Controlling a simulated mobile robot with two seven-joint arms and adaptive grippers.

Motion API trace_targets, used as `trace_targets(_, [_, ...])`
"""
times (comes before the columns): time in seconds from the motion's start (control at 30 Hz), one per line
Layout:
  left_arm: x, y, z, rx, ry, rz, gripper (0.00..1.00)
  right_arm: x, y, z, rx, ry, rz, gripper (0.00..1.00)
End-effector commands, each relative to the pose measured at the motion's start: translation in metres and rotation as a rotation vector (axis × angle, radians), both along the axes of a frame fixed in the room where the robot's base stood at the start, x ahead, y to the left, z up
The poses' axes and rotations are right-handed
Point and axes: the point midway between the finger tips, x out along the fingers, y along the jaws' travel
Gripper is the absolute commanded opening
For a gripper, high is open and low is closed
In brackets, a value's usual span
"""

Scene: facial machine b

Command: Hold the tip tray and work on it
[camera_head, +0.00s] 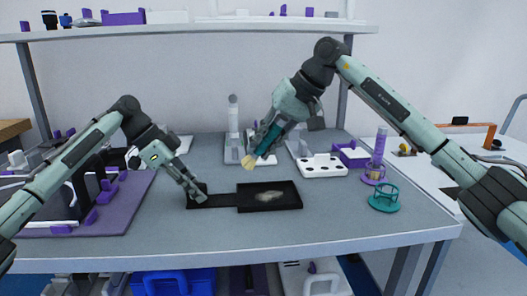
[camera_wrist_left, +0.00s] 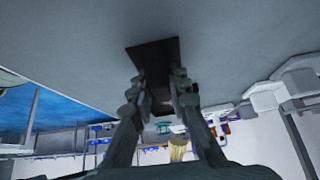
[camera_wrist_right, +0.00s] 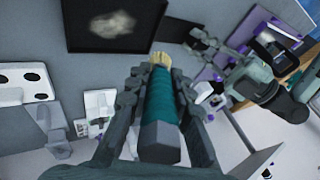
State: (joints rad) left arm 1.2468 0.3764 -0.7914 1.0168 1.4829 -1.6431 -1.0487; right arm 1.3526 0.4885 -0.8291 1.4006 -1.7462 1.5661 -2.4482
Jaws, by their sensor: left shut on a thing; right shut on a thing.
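The black tip tray (camera_head: 290,205) lies flat on the grey table with a pale powdery patch (camera_head: 268,196) in it. Its dark handle (camera_head: 217,200) reaches left. My left gripper (camera_head: 194,191) is shut on the handle's left end; in the left wrist view the dark handle end (camera_wrist_left: 153,55) shows between the fingers. My right gripper (camera_head: 268,137) is shut on a brush (camera_head: 270,138) with a teal handle and tan bristles. The brush is tilted, bristles down, above the tray's back edge and apart from it. The right wrist view shows the brush (camera_wrist_right: 163,105) and the tray (camera_wrist_right: 150,25).
A white block with holes (camera_head: 322,167) stands right of the tray. A purple cylinder (camera_head: 379,150) and a teal ring stand (camera_head: 384,200) are further right. A purple mat (camera_head: 120,215) with black equipment is at the left. The table front is clear.

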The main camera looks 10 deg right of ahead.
Motion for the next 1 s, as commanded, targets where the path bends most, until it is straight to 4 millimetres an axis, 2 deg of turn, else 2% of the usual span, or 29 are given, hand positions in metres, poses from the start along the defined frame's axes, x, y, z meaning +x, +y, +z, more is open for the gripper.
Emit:
trace_targets(0.1, [-0.0003, 0.0007, -0.0032, 0.004, 0.003, 0.001, 0.00, 0.0000, -0.0001, -0.0003, 0.000, 0.000, 0.000, 0.00])
trace_targets(0.13, [-0.0003, 0.0007, -0.0032, 0.004, 0.003, 0.001, 0.00, 0.0001, -0.0001, -0.0003, 0.000, 0.000, 0.000, 0.18])
trace_targets(0.3, [-0.0003, 0.0008, -0.0031, 0.004, 0.003, 0.001, 0.00, 0.0000, -0.0002, -0.0003, 0.000, 0.000, 0.000, 0.00])
trace_targets(0.67, [-0.0003, 0.0007, -0.0030, 0.004, 0.003, 0.001, 0.00, -0.0006, -0.0006, -0.0070, -0.003, 0.002, 0.000, 0.00])
trace_targets(1.0, [-0.0002, 0.0007, -0.0030, 0.004, 0.003, 0.001, 0.00, -0.0002, -0.0006, 0.0003, -0.004, -0.001, -0.001, 0.00])
